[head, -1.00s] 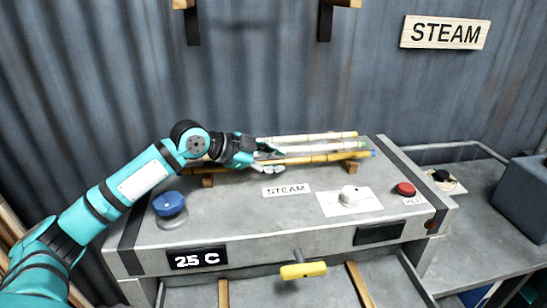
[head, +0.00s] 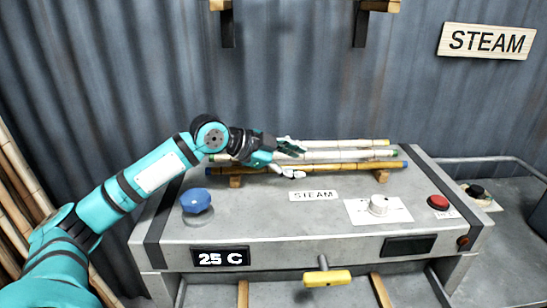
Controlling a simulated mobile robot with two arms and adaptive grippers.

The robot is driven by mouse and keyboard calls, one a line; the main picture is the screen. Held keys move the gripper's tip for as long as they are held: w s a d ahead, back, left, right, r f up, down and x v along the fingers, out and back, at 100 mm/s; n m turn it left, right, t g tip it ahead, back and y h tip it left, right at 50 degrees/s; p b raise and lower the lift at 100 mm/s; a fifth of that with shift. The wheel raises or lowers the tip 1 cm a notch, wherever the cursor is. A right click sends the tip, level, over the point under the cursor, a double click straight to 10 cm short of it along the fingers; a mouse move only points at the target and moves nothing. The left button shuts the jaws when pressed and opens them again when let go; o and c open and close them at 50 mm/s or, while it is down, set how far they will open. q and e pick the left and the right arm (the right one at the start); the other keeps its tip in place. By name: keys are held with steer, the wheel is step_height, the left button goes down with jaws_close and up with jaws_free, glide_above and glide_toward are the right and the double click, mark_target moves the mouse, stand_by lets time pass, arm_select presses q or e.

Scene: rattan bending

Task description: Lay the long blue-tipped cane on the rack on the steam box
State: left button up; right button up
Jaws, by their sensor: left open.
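The long blue-tipped cane (head: 345,169) is golden brown and lies across two small wooden rack blocks on top of the steam box (head: 270,215). Its blue ends show at left and right, each a little past a block. The left block (head: 235,182) and the right block (head: 382,176) of the rack are both visible. My left gripper (head: 294,160) is over the middle of the canes with its fingers apart, one finger on the near side of the blue-tipped cane. The gripper hides part of the cane, and contact is unclear. My right gripper is out of view.
Behind lie a green-tipped cane (head: 350,155) and a yellow-tipped pale cane (head: 345,143). The box top carries a blue knob (head: 195,201), a white dial (head: 379,206) and a red button (head: 438,202). A yellow handle (head: 327,278) sticks out in front. Corrugated wall stands behind.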

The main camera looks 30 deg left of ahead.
arm_select(q)
steer(key=b+v, duration=0.3)
steer(key=v, duration=0.5)
steer(key=shift+s+a+f+b, duration=0.1)
steer(key=shift+s+f+b, duration=0.05)
steer(key=shift+b, duration=0.15)
steer(key=shift+s+a+r, duration=0.15)
steer(key=shift+s+r, duration=0.25)
steer(key=shift+r, duration=0.15)
